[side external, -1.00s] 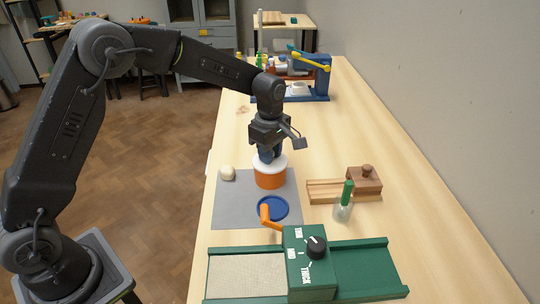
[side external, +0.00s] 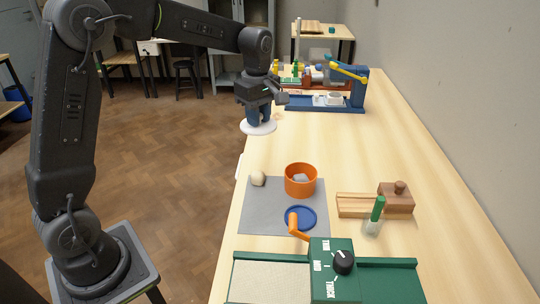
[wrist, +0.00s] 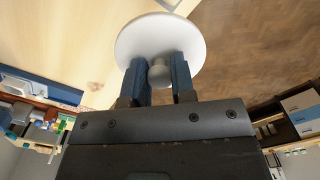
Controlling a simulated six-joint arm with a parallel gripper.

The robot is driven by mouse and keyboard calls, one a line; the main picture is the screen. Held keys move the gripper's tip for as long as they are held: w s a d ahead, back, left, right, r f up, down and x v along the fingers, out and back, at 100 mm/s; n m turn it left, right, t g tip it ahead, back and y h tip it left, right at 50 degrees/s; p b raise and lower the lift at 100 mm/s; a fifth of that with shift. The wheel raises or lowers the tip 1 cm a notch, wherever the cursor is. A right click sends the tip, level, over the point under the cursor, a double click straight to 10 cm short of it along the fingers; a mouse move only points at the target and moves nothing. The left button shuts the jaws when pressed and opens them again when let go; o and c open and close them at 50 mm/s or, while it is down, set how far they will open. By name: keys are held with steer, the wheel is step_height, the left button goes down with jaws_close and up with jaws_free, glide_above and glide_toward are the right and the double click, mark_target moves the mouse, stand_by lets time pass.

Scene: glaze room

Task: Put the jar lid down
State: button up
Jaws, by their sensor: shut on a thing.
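My gripper (side external: 259,117) is shut on the knob of the white round jar lid (side external: 258,128). The wrist view shows the knob between my blue fingers (wrist: 157,73) and the lid's disc (wrist: 160,35) beyond them. The lid is held near the table's left edge, past the far side of the grey mat; in the wrist view it overlaps both table and floor. Its exact height is unclear. The orange jar (side external: 300,186) stands open on the mat, with a pale lump (side external: 301,178) inside.
The grey mat (side external: 262,215) also bears a cream ball (side external: 257,178) and a blue disc (side external: 300,218). A green roller device (side external: 335,270) is in front; a blue press (side external: 355,90) is behind.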

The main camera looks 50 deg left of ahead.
steer(key=s+f, duration=0.5)
steer(key=s, duration=0.7)
glide_above(259, 213)
step_height(259, 213, down, 7)
steer(key=shift+f, duration=2.15)
steer(key=shift+f, duration=0.1)
steer(key=o, duration=0.9)
